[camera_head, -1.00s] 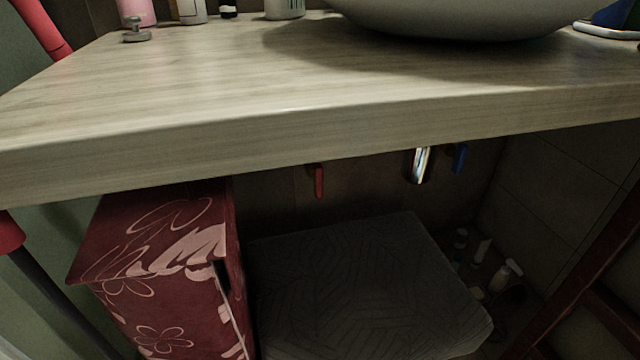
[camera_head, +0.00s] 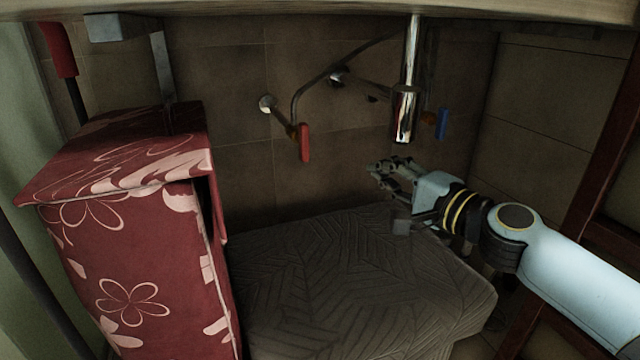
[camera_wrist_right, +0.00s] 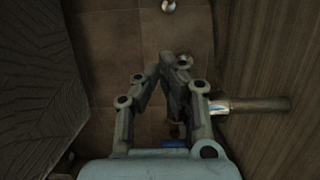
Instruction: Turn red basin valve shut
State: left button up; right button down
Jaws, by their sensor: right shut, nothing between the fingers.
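The red valve handle (camera_head: 305,142) hangs near vertical on the tiled back wall under the counter, left of the chrome drain pipe (camera_head: 408,85). A hose rises from beside it. My right gripper (camera_head: 375,170) comes in from the right, below the pipe and to the right of the red handle, apart from it. Its fingers are shut and empty. In the right wrist view the fingertips (camera_wrist_right: 166,62) meet in front of the wall, and the red handle does not show. My left gripper is not in view.
A blue valve handle (camera_head: 442,123) sits right of the pipe. A dark quilted box (camera_head: 350,290) lies below my gripper. A red flowered cabinet (camera_head: 130,250) stands at the left. The counter's edge (camera_head: 300,10) is above. Open space lies between gripper and red handle.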

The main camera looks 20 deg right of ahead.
aim_at(301, 140)
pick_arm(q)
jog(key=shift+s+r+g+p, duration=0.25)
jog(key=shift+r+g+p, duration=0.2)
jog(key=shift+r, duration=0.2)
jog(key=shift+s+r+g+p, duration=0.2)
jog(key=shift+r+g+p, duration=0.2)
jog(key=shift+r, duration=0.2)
pick_arm(e)
jog(key=w+a, duration=0.6)
jog(key=w, duration=0.3)
jog(key=shift+w+a+r, duration=0.15)
jog(key=shift+w+a, duration=0.05)
jog(key=shift+a, duration=0.2)
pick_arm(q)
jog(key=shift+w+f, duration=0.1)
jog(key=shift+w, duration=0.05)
